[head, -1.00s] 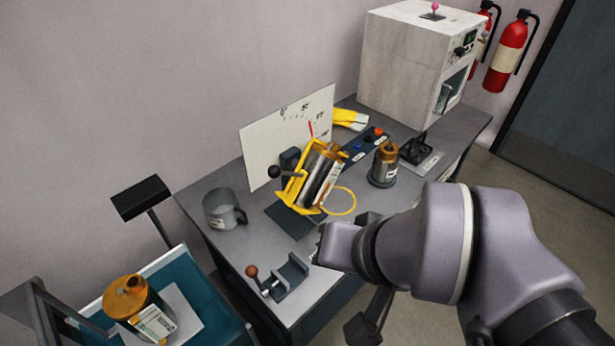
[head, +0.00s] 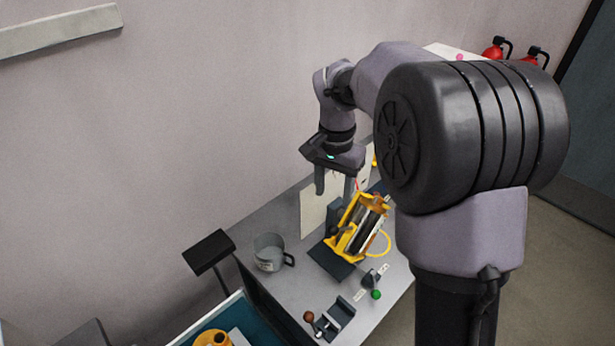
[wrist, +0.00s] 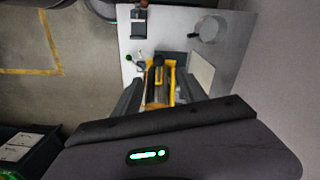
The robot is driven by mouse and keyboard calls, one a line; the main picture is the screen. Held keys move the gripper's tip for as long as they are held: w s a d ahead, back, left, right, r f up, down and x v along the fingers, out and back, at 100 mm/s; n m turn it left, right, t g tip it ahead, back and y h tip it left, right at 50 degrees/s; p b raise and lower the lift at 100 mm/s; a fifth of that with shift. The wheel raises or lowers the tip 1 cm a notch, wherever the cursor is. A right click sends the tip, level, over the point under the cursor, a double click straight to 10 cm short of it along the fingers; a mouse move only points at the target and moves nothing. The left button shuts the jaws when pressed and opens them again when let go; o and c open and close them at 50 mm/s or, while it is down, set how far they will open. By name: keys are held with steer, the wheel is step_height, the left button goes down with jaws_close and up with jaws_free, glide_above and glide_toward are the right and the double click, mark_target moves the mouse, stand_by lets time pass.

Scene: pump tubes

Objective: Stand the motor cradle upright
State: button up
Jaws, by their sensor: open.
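The motor cradle (head: 346,243) is a yellow frame around a dark and silver cylinder, tilted on the grey table beside a dark plate (head: 331,262). In the wrist view the cradle (wrist: 172,75) shows between my fingers, some way beyond them. My gripper (head: 335,188) is open and empty, pointing down, above and a little left of the cradle in the head view. It also shows in the wrist view (wrist: 161,82). A dark ball knob (wrist: 158,60) shows at the cradle in the wrist view.
A grey mug (head: 268,253) stands left of the cradle. A dark clamp with a brown knob (head: 335,318) and a green-knobbed part (head: 376,294) lie at the front. A white panel (head: 313,210) stands behind. My arm hides the table's right side.

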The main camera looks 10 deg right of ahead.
mark_target(349, 227)
step_height(349, 227, down, 18)
steer(key=b, duration=0.4)
steer(key=shift+d+b, duration=0.35)
steer(key=shift+d, duration=0.05)
steer(key=shift+s+r, duration=0.1)
steer(key=shift+r, duration=0.05)
jaws_close()
stand_by(0.6)
